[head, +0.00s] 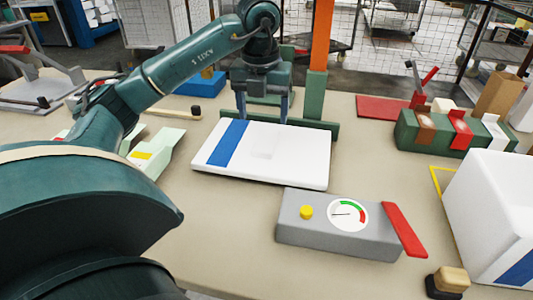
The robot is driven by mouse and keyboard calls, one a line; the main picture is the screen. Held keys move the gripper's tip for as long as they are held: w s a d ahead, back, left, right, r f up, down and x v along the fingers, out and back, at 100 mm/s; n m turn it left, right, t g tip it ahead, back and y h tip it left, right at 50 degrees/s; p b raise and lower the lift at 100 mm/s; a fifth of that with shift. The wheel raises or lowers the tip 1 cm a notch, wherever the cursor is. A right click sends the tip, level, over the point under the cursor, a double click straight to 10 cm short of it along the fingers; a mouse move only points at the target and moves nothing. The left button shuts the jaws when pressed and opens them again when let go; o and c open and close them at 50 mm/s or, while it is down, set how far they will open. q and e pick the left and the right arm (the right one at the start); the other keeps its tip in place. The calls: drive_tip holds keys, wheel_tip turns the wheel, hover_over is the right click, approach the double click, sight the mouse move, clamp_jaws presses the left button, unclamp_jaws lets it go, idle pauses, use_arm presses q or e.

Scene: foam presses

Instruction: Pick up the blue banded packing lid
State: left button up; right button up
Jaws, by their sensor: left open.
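The blue banded packing lid (290,150) is a flat white slab with a blue band across its left part. It lies on the tan table in the middle of the head view, with a shallow recess near its centre. My left gripper (263,112) points down at the lid's far edge, its two fingers apart and nothing seen between them. The fingertips are partly hidden behind that edge, so I cannot tell whether they touch it. My right gripper does not show.
A grey gauge box (325,240) with a red lever stands in front of the lid. A white block with a blue band (495,215) is at the right. A green holder (450,138) with stamps stands at the back right. A green upright (314,97) rises behind the lid.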

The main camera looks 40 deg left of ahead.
sight(266, 139)
use_arm(q)
drive_tip(key=shift+w+a+f, duration=0.1)
drive_tip(key=shift+w+f, duration=0.1)
drive_tip(key=shift+f, duration=0.9)
drive_tip(key=shift+w+f, duration=0.2)
drive_tip(key=shift+f, duration=0.95)
drive_tip(key=shift+w+a+f, duration=0.1)
drive_tip(key=shift+w+f, duration=0.1)
drive_tip(key=shift+f, duration=0.9)
drive_tip(key=shift+c, duration=0.4)
drive_tip(key=c, duration=1.2)
